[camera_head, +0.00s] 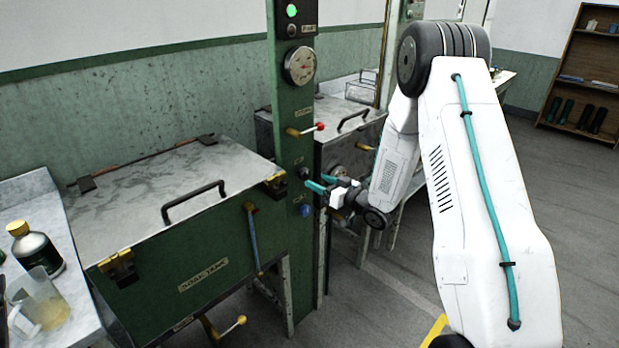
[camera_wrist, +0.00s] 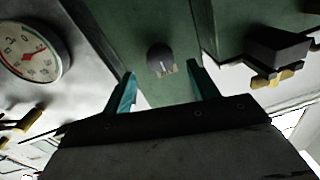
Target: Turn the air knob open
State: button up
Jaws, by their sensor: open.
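The air knob appears to be the small dark round knob (camera_head: 304,172) on the green post, below the red-tipped lever; its label is too small to read. In the wrist view the dark knob (camera_wrist: 160,58) shows a pale pointer line on its face. My gripper (camera_head: 321,183) is open, its two teal fingers pointing at the post just right of the knob. In the wrist view the gripper (camera_wrist: 161,76) has its fingertips apart, one on each side of the knob and slightly below it in the picture. Nothing is between the fingers; whether they touch the knob is unclear.
The green post (camera_head: 289,100) carries a dial gauge (camera_head: 299,66), a red-tipped lever (camera_head: 306,130) and a blue button (camera_head: 305,210). The lidded green soak tank (camera_head: 190,270) stands left of it. A bottle (camera_head: 35,250) and a jug (camera_head: 40,300) stand on the left counter.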

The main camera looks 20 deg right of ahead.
aim_at(307, 176)
jog(key=x, duration=0.5)
jog(key=shift+c, duration=0.3)
jog(key=c, duration=0.9)
